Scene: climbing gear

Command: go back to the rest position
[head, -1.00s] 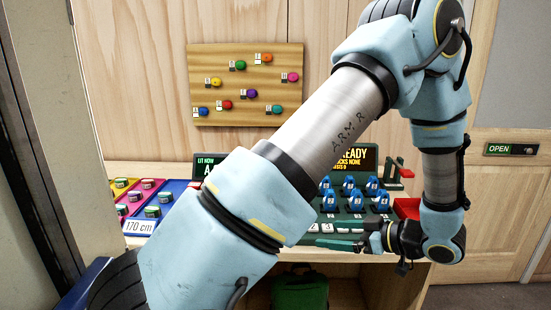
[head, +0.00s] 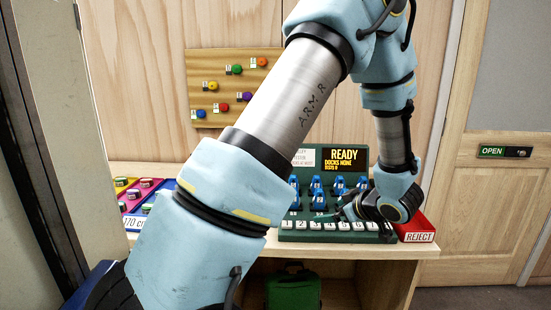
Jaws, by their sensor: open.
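My gripper (head: 338,214) is at the end of my light blue arm, just above the front of the green dock (head: 290,237) with numbered white keys. Its fingers point to the left and look apart, with nothing seen between them. My forearm crosses the middle of the view. Several blue devices (head: 317,200) stand in rows on the dock behind my gripper. The dock's screen (head: 343,158) reads READY. Some devices are hidden behind my wrist.
A red REJECT tray (head: 419,237) is right of the dock. Colored bins (head: 125,184) and a 170 cm label lie at the left of the wooden bench (head: 335,249). A board with colored holds (head: 202,112) hangs on the wall. A green case (head: 295,291) sits below.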

